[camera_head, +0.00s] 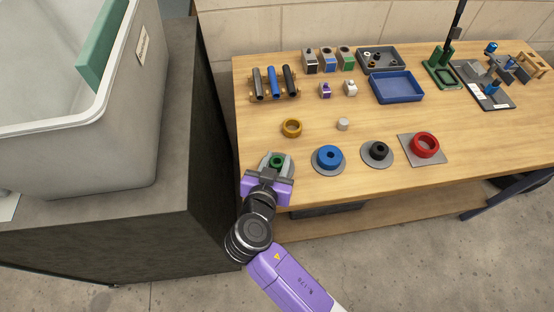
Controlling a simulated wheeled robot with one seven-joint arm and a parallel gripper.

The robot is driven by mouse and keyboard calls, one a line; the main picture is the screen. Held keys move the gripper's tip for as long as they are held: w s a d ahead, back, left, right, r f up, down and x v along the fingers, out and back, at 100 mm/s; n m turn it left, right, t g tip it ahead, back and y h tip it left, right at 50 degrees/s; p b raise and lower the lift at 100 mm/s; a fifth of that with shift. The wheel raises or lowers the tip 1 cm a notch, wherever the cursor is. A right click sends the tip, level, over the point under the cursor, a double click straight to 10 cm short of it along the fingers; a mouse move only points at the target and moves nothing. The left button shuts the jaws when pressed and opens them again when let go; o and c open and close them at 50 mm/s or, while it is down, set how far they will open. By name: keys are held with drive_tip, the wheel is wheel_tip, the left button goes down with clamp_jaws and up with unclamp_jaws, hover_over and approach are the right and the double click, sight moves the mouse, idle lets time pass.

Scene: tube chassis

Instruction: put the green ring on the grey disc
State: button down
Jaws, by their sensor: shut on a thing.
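My gripper (277,158) is at the front left of the wooden table, its two grey fingers shut on the small green ring (278,162). Grey shows around the ring, but I cannot tell fingers from any disc beneath it, nor whether the ring is touching a surface. To the right, one grey disc (314,166) carries a blue ring (328,157). Another grey disc (391,160) carries a black ring (379,149).
A red ring (425,145) lies on a grey square plate (408,153). A tube rack (275,93) and blue tray (397,88) are farther back. A grey bin (110,140) is left.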

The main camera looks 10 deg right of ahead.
drive_tip(key=shift+f, duration=0.15)
drive_tip(key=c, duration=1)
unclamp_jaws()
drive_tip(key=shift+r, duration=0.2)
drive_tip(key=shift+s, duration=0.1)
drive_tip(key=b+v, duration=0.1)
drive_tip(key=v, duration=1.1)
drive_tip(key=shift+a, duration=0.1)
